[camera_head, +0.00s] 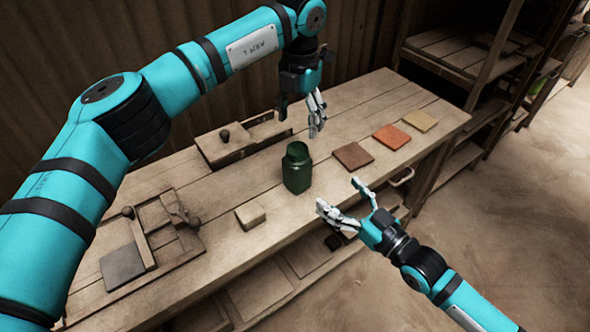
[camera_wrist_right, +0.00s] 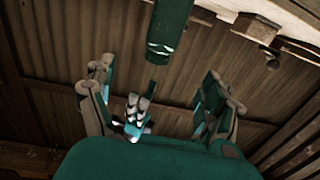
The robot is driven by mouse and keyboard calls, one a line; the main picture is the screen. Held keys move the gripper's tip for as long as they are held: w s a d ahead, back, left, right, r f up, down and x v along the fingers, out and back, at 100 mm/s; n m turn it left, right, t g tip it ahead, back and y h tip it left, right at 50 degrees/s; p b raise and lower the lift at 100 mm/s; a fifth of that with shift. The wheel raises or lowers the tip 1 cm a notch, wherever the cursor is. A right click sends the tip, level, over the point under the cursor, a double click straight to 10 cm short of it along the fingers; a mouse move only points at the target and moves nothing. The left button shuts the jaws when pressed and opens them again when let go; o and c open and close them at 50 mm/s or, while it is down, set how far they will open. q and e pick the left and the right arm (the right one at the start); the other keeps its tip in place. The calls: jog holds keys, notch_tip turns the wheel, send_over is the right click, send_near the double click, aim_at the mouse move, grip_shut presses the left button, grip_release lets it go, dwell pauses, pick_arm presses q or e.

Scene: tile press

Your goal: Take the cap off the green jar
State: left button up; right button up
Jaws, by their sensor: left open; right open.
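The green jar (camera_head: 297,172) stands upright on the wooden bench. A green cylinder at the top of the right wrist view (camera_wrist_right: 172,28) looks like the jar. My left gripper (camera_head: 316,114) is open and empty, above and right of the jar at the back. My right gripper (camera_head: 339,194) is open and empty at the bench's front edge, to the right of the jar and apart from it. Its spread fingers also show in the wrist view (camera_wrist_right: 155,82).
Brown (camera_head: 353,156), orange (camera_head: 391,137) and tan (camera_head: 420,120) tiles lie right of the jar. A pale block (camera_head: 250,215) and a wooden press with a dark tile (camera_head: 122,266) are to the left. A small dark object (camera_head: 333,243) sits below the bench edge.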

aim_at(304, 165)
jog(key=x, duration=1.5)
jog(key=shift+w+f, duration=0.1)
